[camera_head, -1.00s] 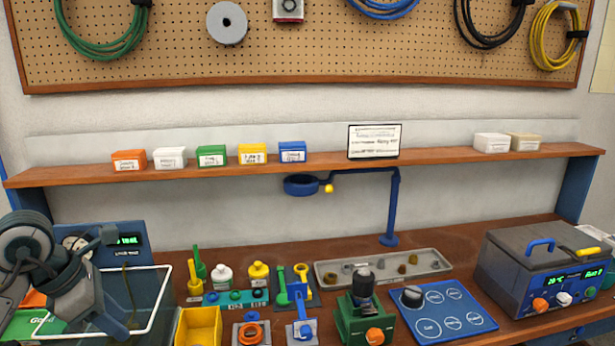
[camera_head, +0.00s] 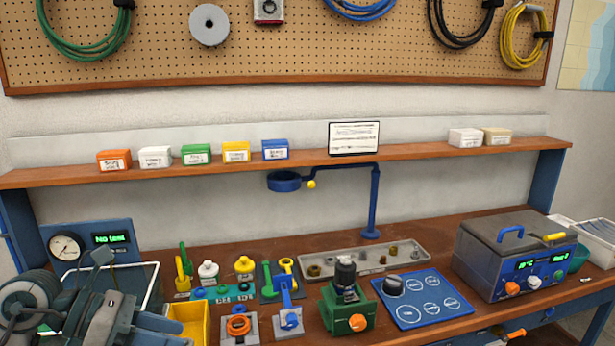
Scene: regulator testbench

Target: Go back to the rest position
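My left gripper (camera_head: 150,325) is at the lower left, in front of the clear-walled bin with a white rim (camera_head: 152,290). Its fingers overlap in this view, so I cannot tell whether it is open or shut, and I see nothing held. My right gripper is not in view. A black regulator-like part (camera_head: 345,272) stands upright in a green fixture (camera_head: 338,312) with an orange knob, in the middle of the bench. The gauge panel (camera_head: 92,245) behind my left arm reads "No test".
A yellow bin (camera_head: 190,318), small bottles and tools stand right of my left gripper. A blue mat (camera_head: 425,310), grey parts tray (camera_head: 400,258) and grey-blue machine (camera_head: 515,250) lie farther right. A shelf (camera_head: 420,151) with small boxes spans the back.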

